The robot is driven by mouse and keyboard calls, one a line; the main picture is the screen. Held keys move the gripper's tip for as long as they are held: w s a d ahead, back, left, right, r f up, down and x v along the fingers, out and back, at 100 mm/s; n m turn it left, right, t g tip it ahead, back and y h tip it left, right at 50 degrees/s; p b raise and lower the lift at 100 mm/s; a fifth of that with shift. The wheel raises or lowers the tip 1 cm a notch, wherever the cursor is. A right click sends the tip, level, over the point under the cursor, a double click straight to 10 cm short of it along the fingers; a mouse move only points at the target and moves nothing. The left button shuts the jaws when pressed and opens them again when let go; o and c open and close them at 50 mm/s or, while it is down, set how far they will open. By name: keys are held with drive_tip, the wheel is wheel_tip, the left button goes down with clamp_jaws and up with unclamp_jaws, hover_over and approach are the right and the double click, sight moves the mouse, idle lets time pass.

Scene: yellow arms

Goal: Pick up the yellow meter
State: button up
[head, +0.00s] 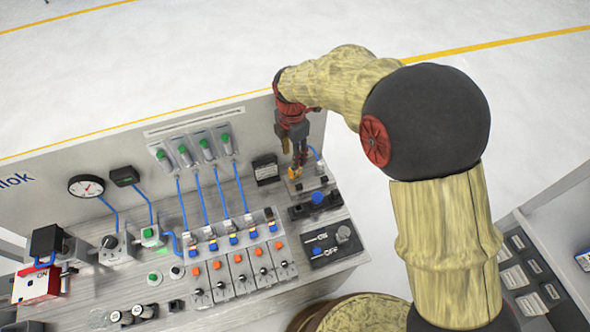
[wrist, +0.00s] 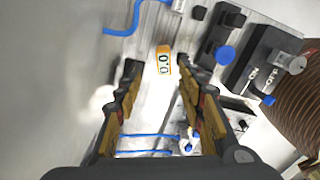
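The yellow meter (wrist: 163,60) is a small yellow-orange block with a pale display reading like 0.0. In the wrist view it lies just beyond my fingertips, nearer the right one. In the head view a yellow-orange patch (head: 294,173), apparently the meter, shows at the back right of the panel bench, directly under my gripper and partly hidden. My gripper (head: 295,150) points down over it. In the wrist view my gripper (wrist: 158,68) has its two fingers well apart with nothing held between them. I cannot tell the exact height gap.
The bench (head: 100,292) carries a round gauge (head: 86,187), blue tubes, several valves and switches. A blue knob (head: 317,197) and an OFF switch box (head: 331,243) stand close in front of my gripper. An upright back panel (head: 60,205) rises behind it.

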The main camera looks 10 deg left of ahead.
sight(295, 172)
drive_tip(key=shift+f, duration=1.4)
drive_tip(key=f, duration=0.3)
drive_tip(key=f+b, duration=0.1)
drive_tip(key=f, duration=0.1)
drive_tip(key=shift+d, duration=0.4)
drive_tip(key=shift+c, duration=1)
drive_tip(key=c, duration=0.7)
clamp_jaws()
